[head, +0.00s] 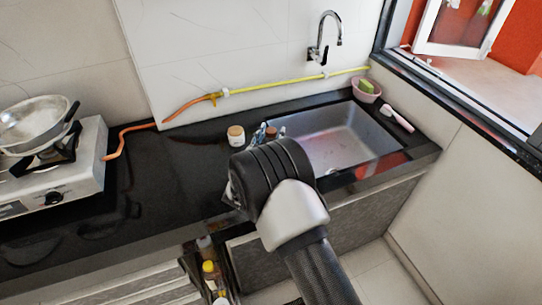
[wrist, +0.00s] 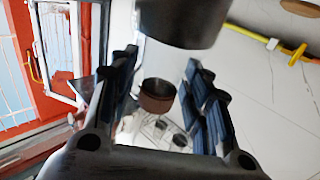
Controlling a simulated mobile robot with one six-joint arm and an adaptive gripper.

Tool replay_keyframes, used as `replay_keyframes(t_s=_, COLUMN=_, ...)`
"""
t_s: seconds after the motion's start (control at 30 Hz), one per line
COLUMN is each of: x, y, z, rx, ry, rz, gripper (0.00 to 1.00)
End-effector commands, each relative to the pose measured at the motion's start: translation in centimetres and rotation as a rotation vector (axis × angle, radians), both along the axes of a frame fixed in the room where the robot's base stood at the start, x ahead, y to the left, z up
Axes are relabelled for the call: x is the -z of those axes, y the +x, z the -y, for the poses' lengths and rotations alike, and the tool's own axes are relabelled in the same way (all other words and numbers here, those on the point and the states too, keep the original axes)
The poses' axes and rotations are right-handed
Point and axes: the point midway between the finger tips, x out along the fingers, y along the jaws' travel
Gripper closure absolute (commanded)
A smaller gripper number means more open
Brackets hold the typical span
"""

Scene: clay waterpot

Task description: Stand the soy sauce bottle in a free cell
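My gripper (head: 271,130) is over the counter at the left end of the sink, its blue fingers partly hidden by my wrist. A brown cap (head: 272,132) shows between the fingers, probably the soy sauce bottle's; the rest is hidden. In the wrist view my gripper (wrist: 160,75) has its fingers apart, with a dark, brown-rimmed round part (wrist: 157,95) between them. A wide dark cylinder is above it; I cannot tell whether they are one bottle or whether the fingers touch it. A crate (head: 230,284) with several bottles, one yellow-capped, is low in front of the counter, partly hidden; its cells are unclear.
A jar with a wooden lid (head: 236,135) stands left of my gripper. The sink (head: 345,135) is to the right, under the tap (head: 322,45). A stove (head: 55,170) with a pan is at the left. The dark counter between stove and jar is clear.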

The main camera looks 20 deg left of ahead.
Motion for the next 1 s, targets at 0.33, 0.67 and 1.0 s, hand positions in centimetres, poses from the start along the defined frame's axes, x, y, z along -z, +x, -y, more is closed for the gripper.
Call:
replay_keyframes(t_s=0.33, x=0.01, y=-0.02, z=0.00, rx=0.000, ry=0.000, rz=0.000, gripper=0.81)
replay_keyframes(t_s=0.67, x=0.02, y=-0.02, z=0.01, rx=0.000, ry=0.000, rz=0.000, gripper=1.00)
replay_keyframes(t_s=1.0, x=0.03, y=-0.02, z=0.01, rx=0.000, ry=0.000, rz=0.000, gripper=1.00)
